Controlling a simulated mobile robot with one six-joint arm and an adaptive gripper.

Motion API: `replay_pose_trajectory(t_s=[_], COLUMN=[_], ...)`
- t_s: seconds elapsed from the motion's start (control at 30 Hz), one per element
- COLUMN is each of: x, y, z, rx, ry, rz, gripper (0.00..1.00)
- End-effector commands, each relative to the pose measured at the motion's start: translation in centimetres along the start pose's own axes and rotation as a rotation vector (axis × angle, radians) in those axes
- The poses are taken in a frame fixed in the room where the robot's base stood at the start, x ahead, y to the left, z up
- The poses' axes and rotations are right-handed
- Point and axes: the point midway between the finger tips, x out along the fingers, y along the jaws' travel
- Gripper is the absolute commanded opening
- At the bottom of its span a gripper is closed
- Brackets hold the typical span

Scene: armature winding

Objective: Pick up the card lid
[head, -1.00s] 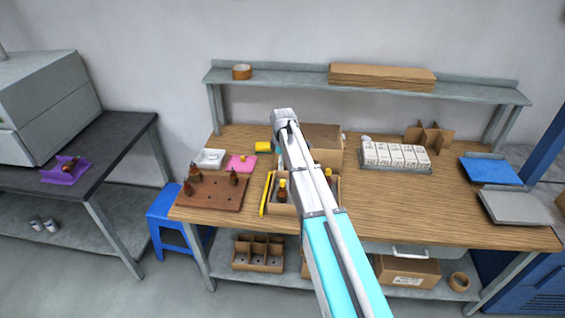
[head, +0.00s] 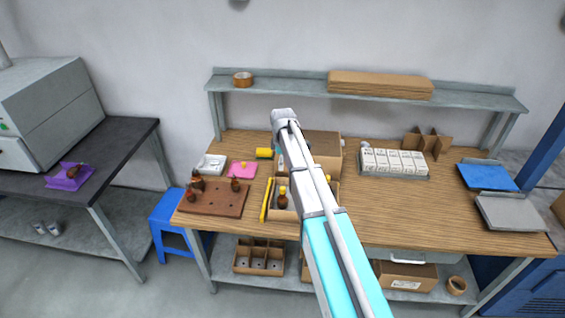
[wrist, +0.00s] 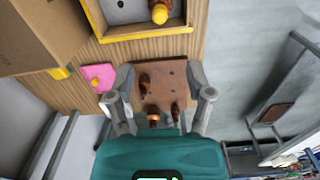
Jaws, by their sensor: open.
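A brown cardboard box shape (head: 326,143), which may be the card lid, sits on the wooden bench behind my arm, its left part hidden. In the wrist view a large cardboard piece (wrist: 35,38) fills the upper left corner, beside the fingers and not between them. In the head view my arm hides the fingers.
The bench (head: 390,210) has clear room right of the carton. A shelf (head: 290,90) with flat cardboard (head: 380,84) runs above.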

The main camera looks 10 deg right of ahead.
Motion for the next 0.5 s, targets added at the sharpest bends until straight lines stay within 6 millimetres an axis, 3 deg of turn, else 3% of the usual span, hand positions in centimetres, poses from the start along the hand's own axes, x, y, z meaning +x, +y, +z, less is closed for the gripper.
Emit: replay_pose_trajectory(t_s=[0.33, 0.5], x=[0.0, 0.0], y=[-0.1, -1.5], z=[0.0, 0.6], rx=[0.002, 0.049], ry=[0.0, 0.0], rz=[0.0, 0.0], gripper=[0.67, 0.67])
